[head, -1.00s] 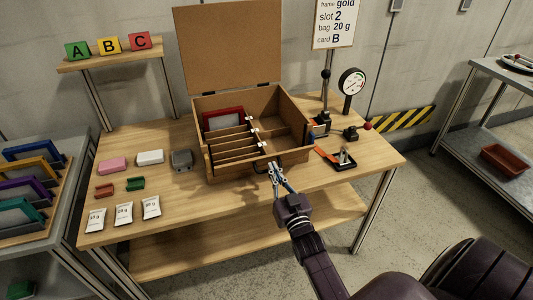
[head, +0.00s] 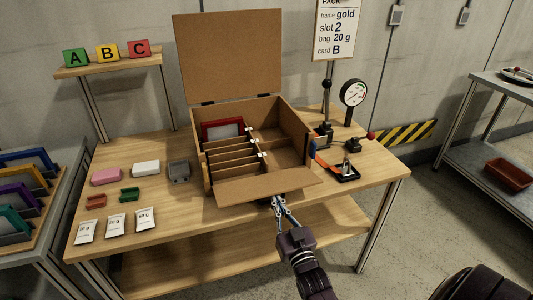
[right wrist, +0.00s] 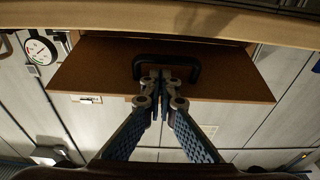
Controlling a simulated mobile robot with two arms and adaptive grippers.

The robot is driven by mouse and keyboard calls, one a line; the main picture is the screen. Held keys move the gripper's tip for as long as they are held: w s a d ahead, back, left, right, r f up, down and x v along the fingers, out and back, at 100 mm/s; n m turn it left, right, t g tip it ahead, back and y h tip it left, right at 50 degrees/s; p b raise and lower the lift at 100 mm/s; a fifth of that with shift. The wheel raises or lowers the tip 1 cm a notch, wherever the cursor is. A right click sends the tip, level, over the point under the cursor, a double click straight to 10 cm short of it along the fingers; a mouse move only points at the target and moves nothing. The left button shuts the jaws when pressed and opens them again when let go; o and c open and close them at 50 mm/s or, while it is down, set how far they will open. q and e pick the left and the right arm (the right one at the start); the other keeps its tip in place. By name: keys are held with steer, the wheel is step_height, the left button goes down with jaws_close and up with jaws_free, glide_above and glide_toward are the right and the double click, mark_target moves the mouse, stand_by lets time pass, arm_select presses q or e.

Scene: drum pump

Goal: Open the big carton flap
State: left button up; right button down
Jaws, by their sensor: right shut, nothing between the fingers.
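The big carton (head: 205,150) stands open on the wooden table, its tall lid (head: 228,55) upright at the back. Its front flap (head: 265,184) is folded outward and down, sticking out toward me over the table's front part. In the right wrist view the flap (right wrist: 90,70) shows as a brown board with a black loop handle (right wrist: 195,70). My right gripper (head: 278,202) is at the flap's front edge. In the wrist view the shut fingers (right wrist: 160,76) are at the handle, their tips within its outline; contact is unclear. My left gripper is out of view.
Inside the carton are slot dividers and a red frame (head: 222,129). A dial gauge (head: 353,93) and an orange-and-black tool (head: 340,170) stand to its right. Pink (head: 106,176) and white (head: 146,168) blocks and several bags lie left. A shelf (head: 112,65) holds lettered blocks.

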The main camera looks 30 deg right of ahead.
steer(key=shift+f, duration=0.15)
stand_by(0.3)
steer(key=v, duration=1.2)
steer(key=s+a+f+n+g+y, duration=0.1)
steer(key=s+a+f+g, duration=0.25)
steer(key=f, duration=0.75)
steer(key=s+a+f+g+y, duration=0.2)
steer(key=s+a+f+g, duration=0.15)
steer(key=f, duration=0.85)
steer(key=s+a+f+n+g+y, duration=0.1)
steer(key=s+a+f+g, duration=0.2)
steer(key=f, duration=0.8)
steer(key=s+f+n+g, duration=0.1)
steer(key=s+f+g, duration=0.1)
steer(key=s+f, duration=0.3)
steer(key=s+f+n+g, duration=0.1)
steer(key=s+f+g, duration=0.2)
steer(key=s, duration=0.9)
steer(key=s+f+g, duration=0.3)
steer(key=s+f, duration=0.4)
steer(key=s, duration=0.1)
steer(key=shift+s+d+f+n+p, duration=0.15)
steer(key=shift+s+d+n+p, duration=0.05)
steer(key=shift+s+n+p, duration=0.25)
